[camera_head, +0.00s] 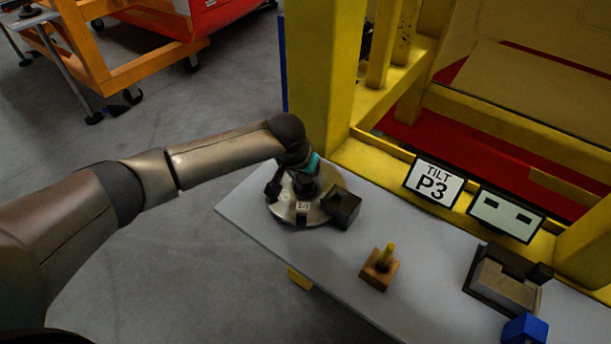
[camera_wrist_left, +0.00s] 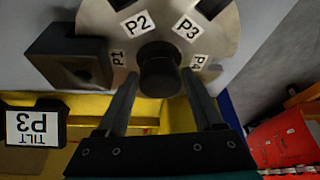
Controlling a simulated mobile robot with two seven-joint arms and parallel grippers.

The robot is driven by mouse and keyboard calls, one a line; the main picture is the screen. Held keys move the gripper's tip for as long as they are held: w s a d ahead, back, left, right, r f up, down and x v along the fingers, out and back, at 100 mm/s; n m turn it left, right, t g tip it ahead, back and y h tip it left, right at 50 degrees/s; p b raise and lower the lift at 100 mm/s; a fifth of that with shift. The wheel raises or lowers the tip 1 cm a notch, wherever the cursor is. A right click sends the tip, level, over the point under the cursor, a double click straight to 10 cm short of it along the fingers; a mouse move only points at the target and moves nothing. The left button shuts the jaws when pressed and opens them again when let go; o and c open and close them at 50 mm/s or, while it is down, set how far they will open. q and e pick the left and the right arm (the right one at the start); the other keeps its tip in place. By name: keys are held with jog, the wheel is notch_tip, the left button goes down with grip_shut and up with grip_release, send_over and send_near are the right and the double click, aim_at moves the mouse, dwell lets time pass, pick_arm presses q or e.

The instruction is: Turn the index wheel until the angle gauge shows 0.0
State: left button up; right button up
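The index wheel is a round metal disc (camera_head: 289,214) on the grey table. In the left wrist view the wheel (camera_wrist_left: 93,15) shows the labels P1, P2, P3 and P4 around a dark central knob (camera_wrist_left: 160,72). My left gripper (camera_head: 303,188) is over the wheel. In the left wrist view my left gripper's fingers (camera_wrist_left: 160,74) are apart, one on each side of the knob; whether they touch it I cannot tell. A sign (camera_head: 434,184) reads TILT P3. The display (camera_head: 506,214) beside it shows two dark bars and no readable number. My right gripper is out of view.
A dark block (camera_head: 343,208) sits against the wheel's right side. A wooden block with a yellow peg (camera_head: 380,270), a dark box-like fixture (camera_head: 503,278) and a blue block (camera_head: 525,329) stand further right. A yellow frame (camera_head: 325,75) rises behind the table.

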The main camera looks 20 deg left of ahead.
pick_arm(q)
grip_shut()
dwell(0.3)
dwell(0.3)
